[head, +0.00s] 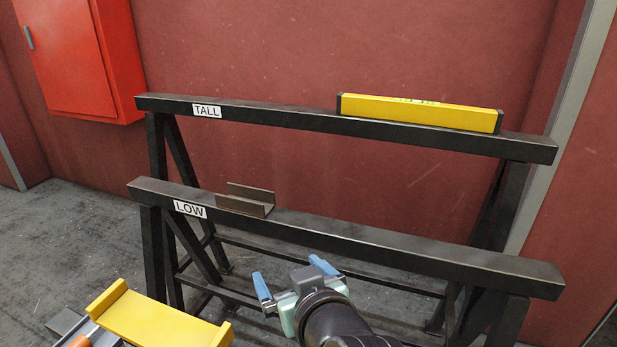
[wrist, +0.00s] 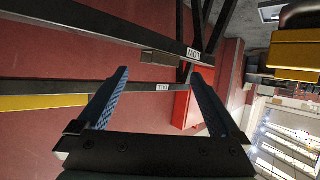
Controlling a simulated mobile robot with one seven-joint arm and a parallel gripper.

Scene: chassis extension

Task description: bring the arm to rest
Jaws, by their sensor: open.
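My gripper (head: 291,279) is in front of the low black beam in the head view, with its two blue fingers spread apart. In the wrist view my gripper (wrist: 160,95) also shows open, with nothing between its fingers. It is apart from the low beam (head: 390,242) and the tall beam (head: 270,115). My dark arm runs from the gripper down to the bottom edge of the head view.
A yellow level (head: 420,112) lies on the tall beam. A brown metal channel piece (head: 246,203) sits on the low beam near the LOW label. A red cabinet (head: 85,60) hangs on the wall at left. A yellow piece (head: 155,320) is at the lower left.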

